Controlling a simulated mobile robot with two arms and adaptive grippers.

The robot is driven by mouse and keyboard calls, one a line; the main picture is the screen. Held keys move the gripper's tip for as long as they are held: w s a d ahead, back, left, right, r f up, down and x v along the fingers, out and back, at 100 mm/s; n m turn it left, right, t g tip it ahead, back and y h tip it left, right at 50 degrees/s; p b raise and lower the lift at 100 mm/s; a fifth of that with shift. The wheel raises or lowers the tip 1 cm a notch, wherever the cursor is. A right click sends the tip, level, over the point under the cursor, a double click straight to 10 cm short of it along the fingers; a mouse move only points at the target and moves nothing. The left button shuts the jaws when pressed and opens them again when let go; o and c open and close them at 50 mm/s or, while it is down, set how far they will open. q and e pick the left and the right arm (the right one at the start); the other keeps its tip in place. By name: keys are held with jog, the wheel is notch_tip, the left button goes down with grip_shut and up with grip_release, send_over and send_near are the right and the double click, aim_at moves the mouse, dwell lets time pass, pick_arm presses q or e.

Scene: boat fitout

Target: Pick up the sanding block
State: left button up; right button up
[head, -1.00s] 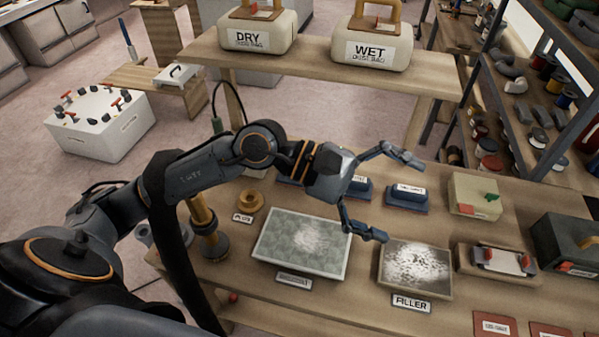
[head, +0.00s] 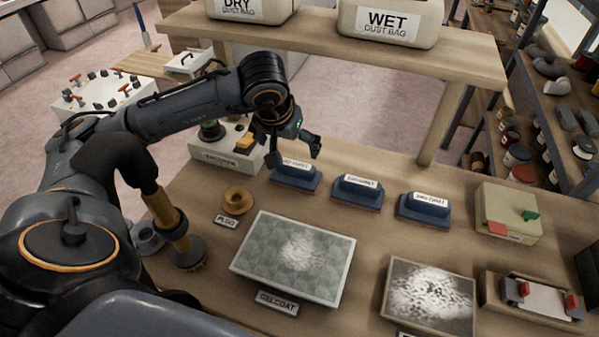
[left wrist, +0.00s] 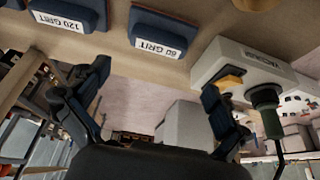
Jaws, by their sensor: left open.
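Three blue sanding blocks with white grit labels stand in a row on the bench: a left one (head: 295,173), a middle one (head: 357,191) and a right one (head: 423,209). In the left wrist view the left block (left wrist: 158,32) reads as 60 or 80 grit, and the middle block (left wrist: 70,14) reads 120 grit. My left gripper (head: 295,152) is open and empty, just behind and above the left block. Its spread fingers also show in the left wrist view (left wrist: 155,84), with no block between them. My right gripper is not in view.
A white vacuum box (head: 227,150) stands close left of the left block. A gelcoat panel (head: 250,240) and a filler panel (head: 385,305) lie in front. A raised shelf (head: 300,48) with dust bags spans behind. A green-and-red-tabbed box (head: 508,205) stands right.

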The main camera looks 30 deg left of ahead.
aim_at(296, 164)
pick_arm(q)
jog(key=x, duration=0.5)
jog(key=shift+s+f+p, duration=0.1)
jog(key=shift+f+p, duration=0.1)
jog(key=shift+p, duration=0.15)
jog(key=shift+f, duration=0.2)
jog(key=p+x, duration=0.1)
jog(key=x, duration=0.3)
jog(key=shift+d+f+p, duration=0.15)
jog(key=shift+p, duration=0.25)
jog(key=shift+w+f, duration=0.35)
jog(key=shift+f, duration=0.05)
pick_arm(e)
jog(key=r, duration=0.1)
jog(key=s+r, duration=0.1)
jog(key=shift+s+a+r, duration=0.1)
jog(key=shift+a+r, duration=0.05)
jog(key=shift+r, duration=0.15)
pick_arm(q)
jog(key=shift+c, duration=0.2)
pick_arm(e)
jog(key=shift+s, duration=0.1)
pick_arm(q)
jog(key=shift+r, duration=0.1)
jog(key=c, duration=0.9)
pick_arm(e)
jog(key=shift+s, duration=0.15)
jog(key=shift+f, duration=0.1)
